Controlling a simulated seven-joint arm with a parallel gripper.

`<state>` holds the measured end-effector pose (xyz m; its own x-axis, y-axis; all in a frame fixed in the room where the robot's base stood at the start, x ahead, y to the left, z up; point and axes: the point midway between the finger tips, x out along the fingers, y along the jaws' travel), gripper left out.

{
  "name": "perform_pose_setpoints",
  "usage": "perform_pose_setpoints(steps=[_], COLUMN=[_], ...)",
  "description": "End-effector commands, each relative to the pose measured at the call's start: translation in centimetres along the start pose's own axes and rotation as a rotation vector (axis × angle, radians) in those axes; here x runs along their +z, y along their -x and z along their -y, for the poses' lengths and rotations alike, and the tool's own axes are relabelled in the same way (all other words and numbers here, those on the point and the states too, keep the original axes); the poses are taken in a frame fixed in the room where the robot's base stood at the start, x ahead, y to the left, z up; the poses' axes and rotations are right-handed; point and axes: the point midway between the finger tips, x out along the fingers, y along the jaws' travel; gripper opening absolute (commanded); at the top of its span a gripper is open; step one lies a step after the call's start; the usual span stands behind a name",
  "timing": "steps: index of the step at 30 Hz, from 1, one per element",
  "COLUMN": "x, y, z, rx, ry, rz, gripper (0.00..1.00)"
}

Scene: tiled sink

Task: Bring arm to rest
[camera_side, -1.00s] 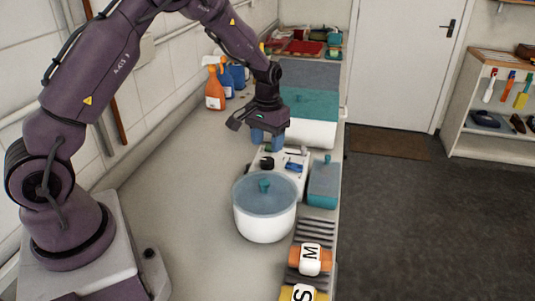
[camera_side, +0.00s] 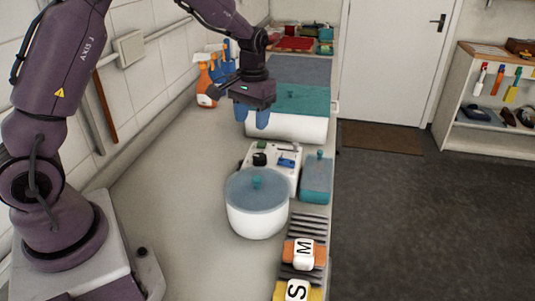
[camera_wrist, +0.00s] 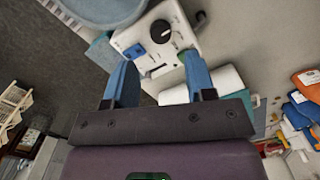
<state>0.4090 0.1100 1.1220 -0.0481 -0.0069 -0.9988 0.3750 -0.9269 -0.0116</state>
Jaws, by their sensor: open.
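My gripper (camera_side: 256,118) is raised above the counter, behind the white appliance with a dark knob (camera_side: 270,160) and in front of a white container with a teal top (camera_side: 290,128). In the wrist view, my gripper (camera_wrist: 160,80) shows two blue fingers spread apart with nothing between them. The appliance, with its black knob and a blue part, also shows in the wrist view (camera_wrist: 178,22) beyond the fingers.
A white pot with a blue lid (camera_side: 257,215) stands before the appliance, beside a blue lidded box (camera_side: 317,180). Lettered blocks (camera_side: 303,252) lie on a rack at the front. Spray bottles (camera_side: 206,85) stand by the wall. The left counter is clear.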

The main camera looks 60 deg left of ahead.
Motion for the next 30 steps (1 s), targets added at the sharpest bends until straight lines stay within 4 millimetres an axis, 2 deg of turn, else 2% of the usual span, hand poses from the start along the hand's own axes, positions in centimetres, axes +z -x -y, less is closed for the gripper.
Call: perform_pose_setpoints(steps=[12, 18, 21, 24, 30], x=[13.2, 19.4, 21.9, 23.5, 24.6], y=[8.8, 11.2, 11.9, 12.5, 14.0], z=[-2.0, -2.1, -2.1, -2.0, -2.0], rx=[0.06, 0.072, 0.075, 0.079, 0.094], ry=[-0.193, -0.293, -0.331, -0.357, -0.376], rz=[-0.159, -0.298, -0.37, -0.436, -0.528], gripper=[0.5, 0.5, 0.5, 0.5, 0.5])
